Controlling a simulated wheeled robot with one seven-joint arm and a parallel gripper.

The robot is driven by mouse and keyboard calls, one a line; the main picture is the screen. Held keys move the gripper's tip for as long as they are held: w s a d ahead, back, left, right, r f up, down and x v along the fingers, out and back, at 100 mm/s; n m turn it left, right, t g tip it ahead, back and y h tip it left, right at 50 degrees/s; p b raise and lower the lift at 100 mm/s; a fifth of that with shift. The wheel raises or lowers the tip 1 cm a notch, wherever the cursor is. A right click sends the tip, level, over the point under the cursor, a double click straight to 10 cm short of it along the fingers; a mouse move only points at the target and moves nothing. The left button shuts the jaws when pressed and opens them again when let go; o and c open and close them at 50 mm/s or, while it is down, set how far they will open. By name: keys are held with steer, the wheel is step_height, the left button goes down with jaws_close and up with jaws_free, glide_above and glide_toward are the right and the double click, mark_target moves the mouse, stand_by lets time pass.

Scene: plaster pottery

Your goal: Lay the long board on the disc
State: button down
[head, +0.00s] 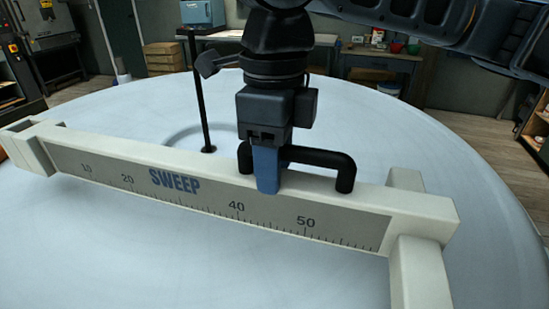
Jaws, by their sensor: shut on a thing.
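The long board (120,171) is a cream bar with a grey ruler face marked SWEEP. It runs across the head view, its left end higher in the picture than its right. Its right end has a crosspiece that runs down out of the picture. My gripper (267,172) is shut on the black handle (345,170) on the board's top edge. The pale round disc (420,135) spreads under and behind the board. I cannot tell whether the board touches it.
A thin black post (199,95) stands on the disc behind the board, within a faint ring. Workbenches (375,58), a blue box (203,13) and shelves (535,120) stand in the room beyond. The disc's right part is bare.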

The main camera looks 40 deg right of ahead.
mark_target(274, 199)
steer(key=shift+f+b, duration=2.55)
steer(key=shift+f, duration=0.75)
steer(key=c, duration=0.9)
jaws_free()
steer(key=o, duration=0.4)
steer(key=shift+f, duration=0.1)
